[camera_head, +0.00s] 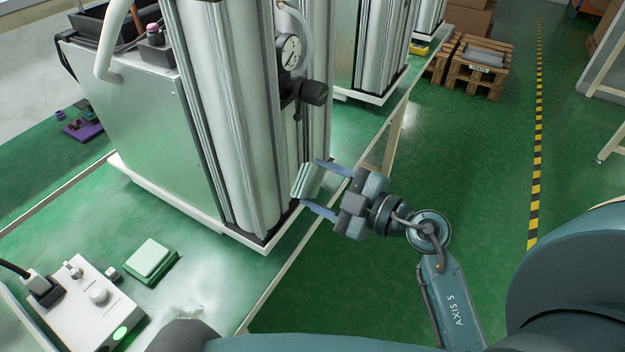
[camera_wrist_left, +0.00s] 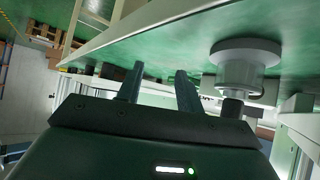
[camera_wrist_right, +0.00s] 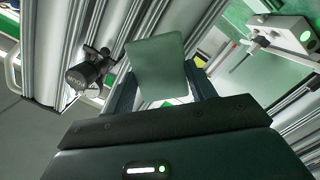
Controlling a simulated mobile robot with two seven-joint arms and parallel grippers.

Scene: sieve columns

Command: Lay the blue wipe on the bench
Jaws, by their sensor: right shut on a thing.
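My right gripper (camera_head: 308,184) is shut on a flat, square, layered pad (camera_head: 306,181), which looks like the folded wipe. It appears pale grey-green rather than clearly blue; its broad face shows in the right wrist view (camera_wrist_right: 158,68). The gripper holds it near the front edge of the green bench (camera_head: 205,285), by the foot of the silver column. I cannot tell whether the pad touches anything else. My left gripper (camera_wrist_left: 158,84) shows only in its wrist view, fingers apart and nothing between them.
Silver columns (camera_head: 235,110) with a gauge (camera_head: 290,52) and black knob (camera_head: 313,92) stand close beside the right gripper. A pale green square block (camera_head: 151,257) and a white control box (camera_head: 88,305) sit on the bench at lower left. Bare bench lies right of the block.

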